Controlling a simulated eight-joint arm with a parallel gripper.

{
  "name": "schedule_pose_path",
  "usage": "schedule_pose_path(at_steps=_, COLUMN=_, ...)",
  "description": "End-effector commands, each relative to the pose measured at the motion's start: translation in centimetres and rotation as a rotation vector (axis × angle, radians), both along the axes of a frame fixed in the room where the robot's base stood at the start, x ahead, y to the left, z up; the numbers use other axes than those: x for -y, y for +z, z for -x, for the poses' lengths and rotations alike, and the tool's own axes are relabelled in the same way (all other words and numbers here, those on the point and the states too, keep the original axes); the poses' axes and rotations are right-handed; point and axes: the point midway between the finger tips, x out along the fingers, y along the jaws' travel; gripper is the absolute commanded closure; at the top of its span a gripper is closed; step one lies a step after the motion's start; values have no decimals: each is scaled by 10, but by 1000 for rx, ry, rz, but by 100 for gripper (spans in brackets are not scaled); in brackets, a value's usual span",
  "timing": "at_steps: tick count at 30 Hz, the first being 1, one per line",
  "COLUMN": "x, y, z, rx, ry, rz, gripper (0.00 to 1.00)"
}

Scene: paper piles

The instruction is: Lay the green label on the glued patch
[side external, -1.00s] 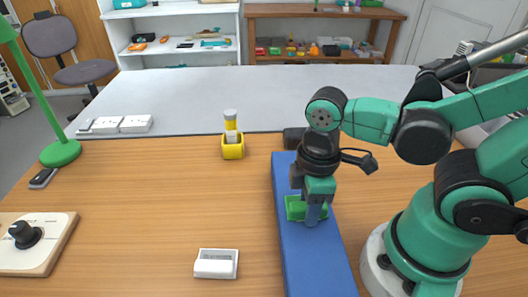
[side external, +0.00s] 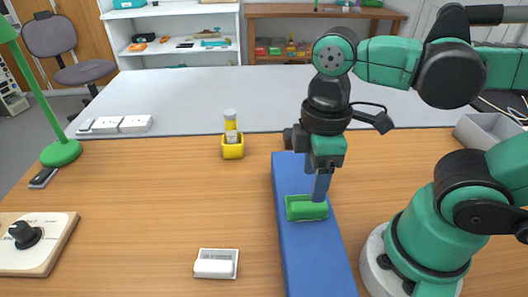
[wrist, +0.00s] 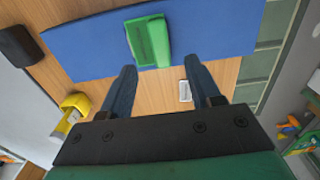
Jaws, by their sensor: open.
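A green piece (side external: 307,209) lies on the long blue strip (side external: 318,262). It looks like a shallow rectangle with a lighter raised part along one side; I cannot tell whether a separate label lies on it. The green piece also shows in the wrist view (wrist: 148,41), beyond my fingertips. My gripper (side external: 319,198) points down just above the green piece. In the wrist view my gripper (wrist: 161,64) has its two fingers apart with nothing between them. No glued patch can be made out.
A small white tray (side external: 216,264) with a white piece stands at the front. A yellow holder (side external: 232,150) with a bottle stands further back. A green lamp (side external: 61,153) and a knob box (side external: 35,243) are at the left. The table between is clear.

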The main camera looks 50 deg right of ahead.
Motion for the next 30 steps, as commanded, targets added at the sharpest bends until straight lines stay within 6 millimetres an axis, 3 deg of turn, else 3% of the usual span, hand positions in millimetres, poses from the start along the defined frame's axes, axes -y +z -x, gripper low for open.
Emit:
schedule_pose_path(at_steps=6, x=0, y=35, z=1, rx=0, ry=0, rz=0, gripper=43)
schedule_pose_path(at_steps=13, x=0, y=55, z=-1, rx=7, ry=-10, rz=-1, gripper=43)
schedule_pose_path(at_steps=16, x=5, y=45, z=-19, rx=100, ry=-135, rz=-29, gripper=43)
schedule_pose_path(at_steps=22, x=33, y=14, z=-75, rx=454, ry=-599, rz=-170, gripper=43)
schedule_pose_path(at_steps=25, x=44, y=10, z=-87, rx=558, ry=-728, rz=-225, gripper=43)
schedule_pose_path(at_steps=30, x=47, y=9, z=-91, rx=591, ry=-766, rz=-246, gripper=43)
